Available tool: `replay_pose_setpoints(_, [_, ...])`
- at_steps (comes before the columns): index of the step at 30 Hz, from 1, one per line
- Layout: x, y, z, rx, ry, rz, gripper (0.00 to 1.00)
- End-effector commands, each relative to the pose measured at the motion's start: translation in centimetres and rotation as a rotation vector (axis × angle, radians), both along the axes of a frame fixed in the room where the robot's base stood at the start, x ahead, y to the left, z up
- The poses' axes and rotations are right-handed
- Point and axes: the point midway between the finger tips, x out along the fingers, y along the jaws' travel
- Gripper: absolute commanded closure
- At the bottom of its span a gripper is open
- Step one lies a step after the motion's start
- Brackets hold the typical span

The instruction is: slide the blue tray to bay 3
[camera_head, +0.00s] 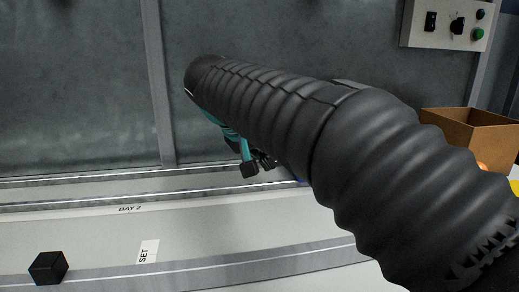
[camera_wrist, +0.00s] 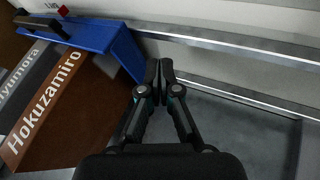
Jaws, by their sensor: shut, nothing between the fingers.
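The blue tray (camera_wrist: 100,38) fills the upper left of the wrist view, with a black bar (camera_wrist: 42,25) along its edge. In the head view only a sliver of blue shows behind my arm. My gripper (camera_wrist: 158,72) is shut and empty, its fingertips right beside the tray's blue end wall; I cannot tell whether they touch. In the head view my gripper (camera_head: 257,166) is partly hidden by my arm, low over the rails. A BAY 2 label (camera_head: 130,209) is on the pale strip to its left. No bay 3 label is visible.
A black cube (camera_head: 48,267) and a SET label (camera_head: 147,252) are at front left. A brown box (camera_head: 465,135) stands at right, below a control panel (camera_head: 452,25). Metal rails (camera_head: 90,181) run along the back.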

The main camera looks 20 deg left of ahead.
Motion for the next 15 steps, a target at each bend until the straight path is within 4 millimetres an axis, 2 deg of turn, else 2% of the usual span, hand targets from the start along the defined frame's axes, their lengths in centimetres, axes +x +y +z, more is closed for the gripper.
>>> replay_pose_setpoints(3, [1.2,-0.8,-1.8,-0.001,0.002,-0.004,1.00])
replay_pose_setpoints(9, [2.3,-3.3,-1.4,0.000,0.001,-0.005,1.00])
replay_pose_setpoints(15, [2.8,-4.2,-1.3,0.000,-0.001,-0.004,1.00])
